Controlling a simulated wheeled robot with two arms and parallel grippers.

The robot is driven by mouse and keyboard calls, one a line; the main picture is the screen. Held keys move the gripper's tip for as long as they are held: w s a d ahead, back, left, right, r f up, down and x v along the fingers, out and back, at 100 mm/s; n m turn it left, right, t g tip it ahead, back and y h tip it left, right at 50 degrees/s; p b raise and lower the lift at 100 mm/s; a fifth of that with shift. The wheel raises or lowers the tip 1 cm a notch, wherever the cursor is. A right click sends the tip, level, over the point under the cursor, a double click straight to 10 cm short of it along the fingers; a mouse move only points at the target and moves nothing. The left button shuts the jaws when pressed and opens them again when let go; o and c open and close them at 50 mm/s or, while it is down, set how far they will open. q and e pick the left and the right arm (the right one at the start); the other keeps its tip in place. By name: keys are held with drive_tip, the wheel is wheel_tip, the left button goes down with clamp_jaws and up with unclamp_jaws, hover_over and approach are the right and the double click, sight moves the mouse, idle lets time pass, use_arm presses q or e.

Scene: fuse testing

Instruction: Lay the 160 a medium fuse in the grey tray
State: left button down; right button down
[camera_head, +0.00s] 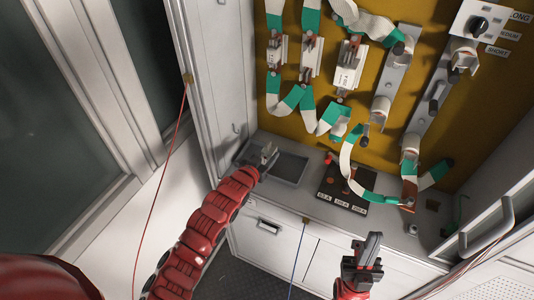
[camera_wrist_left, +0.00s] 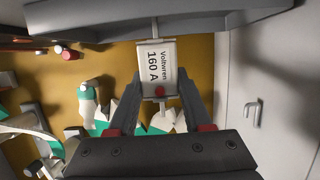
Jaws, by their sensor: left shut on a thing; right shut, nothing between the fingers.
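The 160 A medium fuse (camera_wrist_left: 157,70) is a white block with a "Voltwren 160 A" label and a red dot, seen in the left wrist view. My left gripper (camera_wrist_left: 155,100) is shut on it, a finger on each side. In the head view my left gripper (camera_head: 264,160) is at the left part of the grey tray (camera_head: 300,172), over or beside its edge. The fuse is mostly hidden there, and I cannot tell whether it touches the tray. My right gripper (camera_head: 368,252) is shut and empty, low in front of the counter.
A dark block with labelled slots (camera_head: 343,190) stands on the counter right of the tray. Behind is a yellow panel (camera_head: 330,95) with fuse holders and green-white straps. The cabinet's side wall (camera_head: 222,80) is close on the left. A handled door (camera_head: 490,228) is at right.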

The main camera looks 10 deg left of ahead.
use_arm(q)
drive_tip(key=shift+f+b, duration=0.55)
drive_tip(key=shift+f, duration=0.05)
drive_tip(key=shift+c, duration=1.2)
unclamp_jaws()
drive_tip(key=shift+s, duration=0.15)
drive_tip(key=shift+s+a, duration=0.2)
drive_tip(key=shift+s, duration=0.05)
drive_tip(key=v, duration=1.6)
drive_tip(key=shift+s+r, duration=0.3)
drive_tip(key=shift+s, duration=0.05)
